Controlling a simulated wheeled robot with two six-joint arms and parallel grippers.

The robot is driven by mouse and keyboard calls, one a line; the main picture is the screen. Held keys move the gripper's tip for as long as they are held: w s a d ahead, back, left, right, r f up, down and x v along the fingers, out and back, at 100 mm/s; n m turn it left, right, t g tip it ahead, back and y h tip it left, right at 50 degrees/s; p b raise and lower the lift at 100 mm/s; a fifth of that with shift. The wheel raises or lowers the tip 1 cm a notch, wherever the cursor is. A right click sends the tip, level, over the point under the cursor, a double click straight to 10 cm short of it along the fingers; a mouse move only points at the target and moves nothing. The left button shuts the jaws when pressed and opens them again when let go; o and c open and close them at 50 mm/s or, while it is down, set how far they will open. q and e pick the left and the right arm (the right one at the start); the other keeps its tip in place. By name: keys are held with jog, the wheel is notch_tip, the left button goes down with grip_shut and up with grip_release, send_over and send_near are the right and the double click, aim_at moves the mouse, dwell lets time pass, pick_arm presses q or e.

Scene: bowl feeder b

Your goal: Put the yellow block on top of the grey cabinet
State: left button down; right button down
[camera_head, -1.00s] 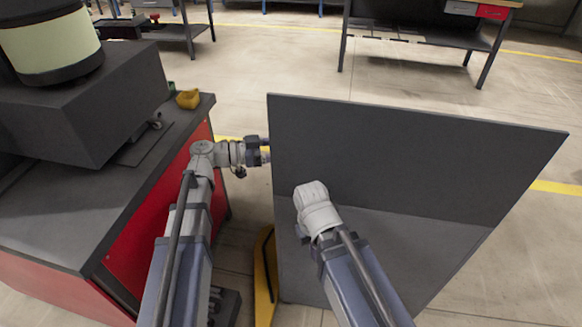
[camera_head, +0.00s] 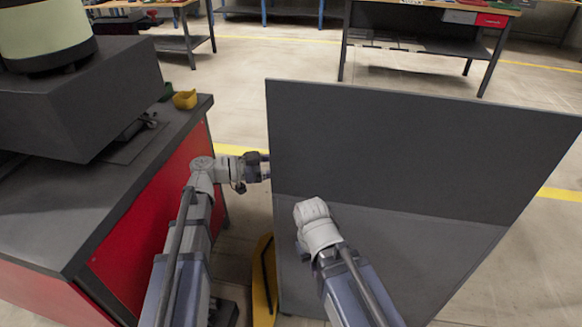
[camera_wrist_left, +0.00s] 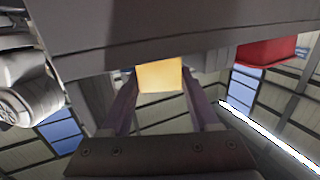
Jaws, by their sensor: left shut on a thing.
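The grey cabinet (camera_head: 400,155) fills the right half of the head view as a large grey body, darker in its upper part and lighter below. My left gripper (camera_head: 264,167) is at its left edge, and its tips are partly cut off by that edge. In the left wrist view the yellow block (camera_wrist_left: 160,75) sits between the two fingers, which are shut on it. The block is not visible in the head view. My right arm stands in front of the cabinet; its gripper is not visible.
A red workbench with a dark top (camera_head: 60,215) stands at the left, with a yellow bin (camera_head: 184,99) near its far corner. My left arm is in the narrow gap between bench and cabinet. Another workbench (camera_head: 425,20) stands behind, with open floor before it.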

pick_arm(q)
jog(key=shift+f, duration=0.2)
jog(key=shift+c, duration=2.1)
grip_release()
jog(key=shift+r, duration=0.15)
jog(key=shift+a+r, duration=0.1)
jog(key=shift+r, duration=0.1)
jog(key=v, duration=1.1)
jog(key=shift+a+f+p, duration=0.15)
jog(key=shift+a+p, duration=0.15)
jog(key=shift+a, duration=0.1)
